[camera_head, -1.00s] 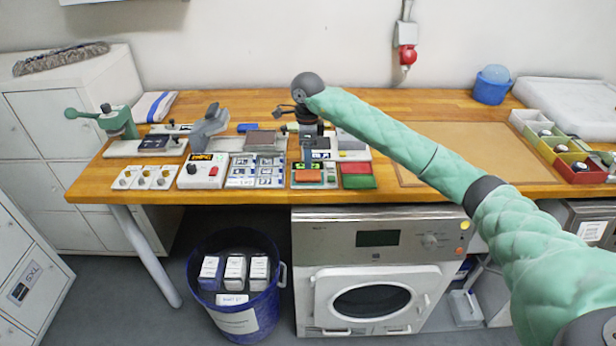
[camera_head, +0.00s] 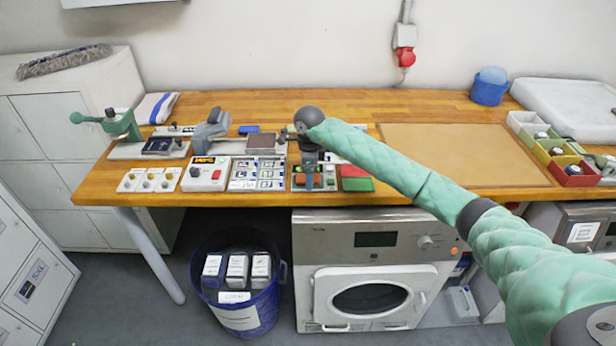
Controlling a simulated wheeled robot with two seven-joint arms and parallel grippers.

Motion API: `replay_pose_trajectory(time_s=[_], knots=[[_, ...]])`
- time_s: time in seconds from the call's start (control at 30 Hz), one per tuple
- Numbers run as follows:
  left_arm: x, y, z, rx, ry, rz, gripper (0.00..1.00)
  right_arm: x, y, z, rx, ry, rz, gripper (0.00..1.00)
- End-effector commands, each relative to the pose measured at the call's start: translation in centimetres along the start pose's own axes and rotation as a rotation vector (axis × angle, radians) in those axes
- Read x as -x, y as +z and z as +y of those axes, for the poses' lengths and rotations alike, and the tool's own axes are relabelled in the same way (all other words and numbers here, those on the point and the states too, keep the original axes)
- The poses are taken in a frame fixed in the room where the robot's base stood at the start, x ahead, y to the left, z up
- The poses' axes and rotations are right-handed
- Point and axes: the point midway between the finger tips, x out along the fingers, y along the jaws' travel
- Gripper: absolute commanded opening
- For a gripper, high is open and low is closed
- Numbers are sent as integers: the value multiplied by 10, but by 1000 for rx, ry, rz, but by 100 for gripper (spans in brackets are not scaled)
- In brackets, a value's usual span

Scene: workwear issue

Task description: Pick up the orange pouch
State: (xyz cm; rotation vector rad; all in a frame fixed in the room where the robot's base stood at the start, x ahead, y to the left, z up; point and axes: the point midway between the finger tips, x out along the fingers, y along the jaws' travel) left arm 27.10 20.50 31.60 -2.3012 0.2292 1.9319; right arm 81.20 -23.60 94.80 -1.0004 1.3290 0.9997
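The orange pouch (camera_head: 300,179) lies at the front edge of the wooden workbench, in a small tray among colored items. It is partly hidden behind my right gripper. My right gripper (camera_head: 309,184) points down over the pouch, its arm coming in from the right. The fingers are small and seen from behind, so I cannot tell whether they are open or shut, or whether they touch the pouch. My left gripper is not in view.
A red and green item (camera_head: 356,178) lies just right of the pouch. A tray of cards (camera_head: 257,174) and a white control box (camera_head: 205,174) stand to the left. A brown mat (camera_head: 460,150) lies clear at right. A blue bin (camera_head: 238,318) stands below on the floor.

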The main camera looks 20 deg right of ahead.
Motion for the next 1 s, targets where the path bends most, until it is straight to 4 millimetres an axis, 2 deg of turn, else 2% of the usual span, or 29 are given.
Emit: replay_pose_trajectory(time_s=[0.3, 0.37, 0.53, 0.6, 1.0], knots=[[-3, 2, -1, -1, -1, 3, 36, -4, 0, 0, 1, 1, 0, 71], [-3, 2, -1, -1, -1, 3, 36, -4, 0, 0, 1, 1, 0, 61], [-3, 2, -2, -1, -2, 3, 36, -4, 0, 0, 1, 1, 0, 28], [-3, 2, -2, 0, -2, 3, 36, -4, 0, 0, 1, 0, 0, 19], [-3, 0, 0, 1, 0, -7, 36, 3, 0, 0, 0, -2, -1, 19]])
